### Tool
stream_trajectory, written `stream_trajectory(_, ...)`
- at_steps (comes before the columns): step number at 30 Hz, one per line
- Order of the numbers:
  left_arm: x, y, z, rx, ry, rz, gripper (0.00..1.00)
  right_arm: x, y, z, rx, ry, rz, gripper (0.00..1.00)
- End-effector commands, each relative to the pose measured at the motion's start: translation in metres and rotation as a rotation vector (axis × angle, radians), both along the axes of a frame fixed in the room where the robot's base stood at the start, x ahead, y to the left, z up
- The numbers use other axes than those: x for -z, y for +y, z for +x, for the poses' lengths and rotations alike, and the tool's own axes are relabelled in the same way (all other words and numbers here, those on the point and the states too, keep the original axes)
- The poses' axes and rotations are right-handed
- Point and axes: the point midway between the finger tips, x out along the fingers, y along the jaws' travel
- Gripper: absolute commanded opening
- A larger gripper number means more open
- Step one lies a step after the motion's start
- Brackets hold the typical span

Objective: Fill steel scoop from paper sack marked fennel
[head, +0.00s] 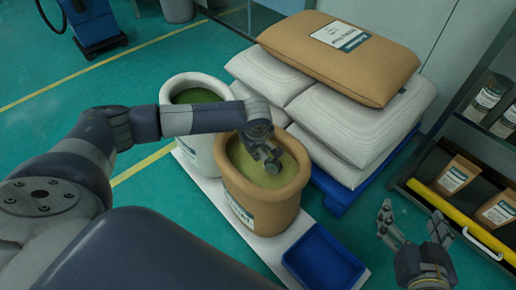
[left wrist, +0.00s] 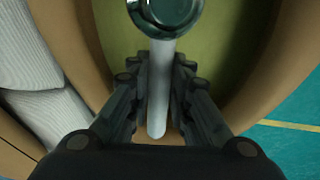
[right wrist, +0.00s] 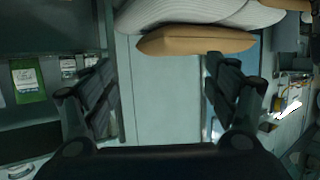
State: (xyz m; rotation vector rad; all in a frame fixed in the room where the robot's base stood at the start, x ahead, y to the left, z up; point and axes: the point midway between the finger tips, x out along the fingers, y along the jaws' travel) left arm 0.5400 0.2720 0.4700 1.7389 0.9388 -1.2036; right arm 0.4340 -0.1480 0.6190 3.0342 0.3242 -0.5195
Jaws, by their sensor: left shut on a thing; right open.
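The open brown paper sack (head: 240,198) stands upright, with yellow-green contents (head: 240,160) inside; its label is too small to read. My left gripper (head: 268,155) is over the sack's mouth. In the left wrist view it is shut on the pale handle of the steel scoop (left wrist: 158,90). The scoop's shiny round bowl shows at the top of that view, over the yellow-green contents. Whether the bowl holds any, or touches them, I cannot tell. My right gripper (head: 412,218) is open and empty, away from the sack at the right.
A white open sack (head: 200,140) with darker green contents stands behind left. A blue tray (head: 322,258) lies in front on the white board. White sacks (head: 350,120) and a closed brown sack (head: 345,60) are stacked on a blue pallet. A shelf with packets (head: 455,175) is right.

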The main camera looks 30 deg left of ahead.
Motion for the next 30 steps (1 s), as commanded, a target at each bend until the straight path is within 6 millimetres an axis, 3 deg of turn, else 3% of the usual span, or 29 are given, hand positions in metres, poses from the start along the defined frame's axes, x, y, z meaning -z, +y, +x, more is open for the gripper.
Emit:
stream_trajectory(15,0.011,0.0,0.0,0.0,-0.001,0.0,0.0,-0.039,0.009,0.014,-0.013,-0.201,0.05,0.8)
stream_trajectory(30,0.012,0.0,0.0,0.0,-0.001,0.0,0.0,-0.044,0.01,0.015,-0.014,-0.223,0.055,0.8)
